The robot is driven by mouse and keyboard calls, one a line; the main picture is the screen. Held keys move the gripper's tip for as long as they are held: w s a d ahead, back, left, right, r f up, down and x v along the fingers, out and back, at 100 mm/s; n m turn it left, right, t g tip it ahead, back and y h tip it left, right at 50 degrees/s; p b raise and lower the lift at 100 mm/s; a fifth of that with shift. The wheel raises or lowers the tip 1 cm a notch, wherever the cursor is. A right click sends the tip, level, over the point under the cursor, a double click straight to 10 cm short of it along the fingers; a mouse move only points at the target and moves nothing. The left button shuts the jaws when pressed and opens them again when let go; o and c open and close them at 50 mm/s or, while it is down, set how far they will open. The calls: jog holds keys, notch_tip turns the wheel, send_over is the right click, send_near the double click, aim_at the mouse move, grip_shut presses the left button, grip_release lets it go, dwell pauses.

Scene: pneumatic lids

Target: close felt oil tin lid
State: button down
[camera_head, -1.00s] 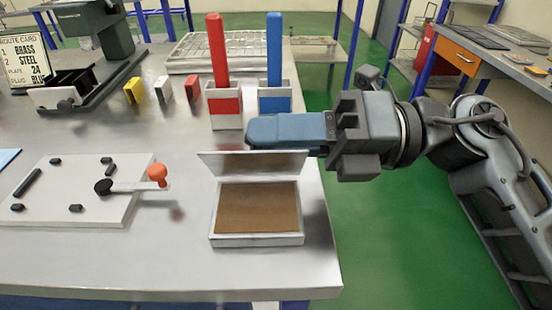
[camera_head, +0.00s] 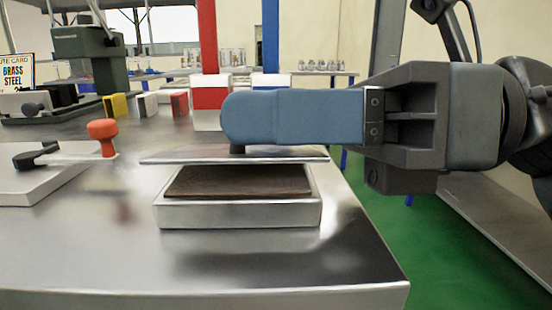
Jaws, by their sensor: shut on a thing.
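The felt oil tin (camera_head: 240,213) is a shallow silver box near the table's right front edge. Its dark brown felt pad (camera_head: 238,182) shows inside. Its flat metal lid (camera_head: 180,157) is tipped over the tin, seen nearly edge-on, with a gap to the front rim. My gripper (camera_head: 237,110) reaches in from the right with blue fingers just above the lid. It is shut on a small dark knob (camera_head: 237,149) of the lid, just under the fingertips. The fingers hide most of that contact and part of the lid's back edge.
A red post in its block (camera_head: 211,97) and a blue post (camera_head: 271,40) stand close behind the lid. A plate with an orange-knobbed lever (camera_head: 103,131) lies to the left. Yellow, white and red blocks stand farther back. The table in front of the tin is clear.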

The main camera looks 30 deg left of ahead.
jog(key=shift+s+d+f+n+b, duration=0.1)
jog(key=shift+f+n+b, duration=0.45)
jog(key=shift+b, duration=0.25)
jog(key=shift+r, duration=0.2)
jog(key=c, duration=1)
grip_release()
jog(key=shift+n, duration=0.25)
jog(key=shift+c, duration=0.2)
jog(key=p+v, duration=0.1)
jog(key=v, duration=0.6)
jog(key=shift+d, duration=0.4)
